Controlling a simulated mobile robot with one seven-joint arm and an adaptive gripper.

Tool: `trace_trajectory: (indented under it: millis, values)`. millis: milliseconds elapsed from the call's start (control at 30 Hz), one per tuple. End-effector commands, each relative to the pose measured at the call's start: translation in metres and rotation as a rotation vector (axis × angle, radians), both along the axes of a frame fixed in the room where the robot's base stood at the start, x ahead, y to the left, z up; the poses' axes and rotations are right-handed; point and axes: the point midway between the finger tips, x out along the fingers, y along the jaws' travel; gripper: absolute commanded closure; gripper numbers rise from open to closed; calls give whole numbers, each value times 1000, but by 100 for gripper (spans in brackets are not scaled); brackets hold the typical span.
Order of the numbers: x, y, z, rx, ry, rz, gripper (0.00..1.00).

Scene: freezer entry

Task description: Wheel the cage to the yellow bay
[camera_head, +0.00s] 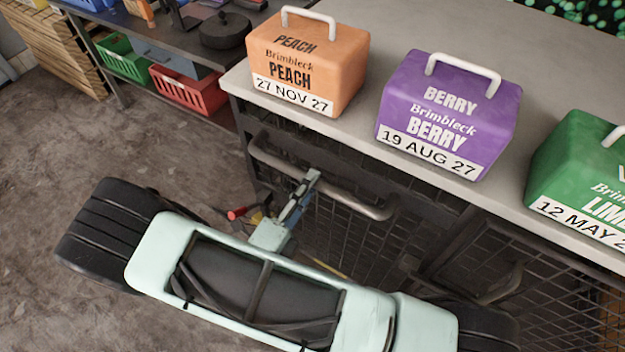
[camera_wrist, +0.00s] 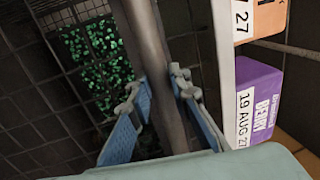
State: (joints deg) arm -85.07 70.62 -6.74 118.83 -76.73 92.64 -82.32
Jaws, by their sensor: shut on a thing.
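The cage (camera_head: 345,235) is a dark mesh-sided unit under a grey top, filling the right of the head view. Its horizontal grey handle bar (camera_head: 345,203) runs along the near side. My gripper (camera_head: 308,183) is at the left part of this bar. In the wrist view the bar (camera_wrist: 148,45) passes between the two blue fingers of my gripper (camera_wrist: 160,100), which is shut on it. The cage mesh (camera_wrist: 75,50) shows behind the bar. I cannot make out a yellow bay in either view.
On the grey top stand an orange peach tub (camera_head: 307,65), a purple berry tub (camera_head: 450,112) and a green lime tub (camera_head: 585,175). A dark shelf (camera_head: 190,40) with green and red crates stands behind left. Bare floor (camera_head: 60,150) lies left.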

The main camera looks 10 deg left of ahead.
Motion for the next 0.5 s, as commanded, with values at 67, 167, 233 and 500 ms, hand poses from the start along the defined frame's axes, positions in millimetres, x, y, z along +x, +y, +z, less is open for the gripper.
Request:
trace_trajectory:
  millis: [67,167,233,500]
  values:
    - [1,5,6,2,-15,10,100]
    - [1,5,6,2,-15,10,100]
    - [1,5,6,2,-15,10,100]
    - [1,4,5,2,-12,7,66]
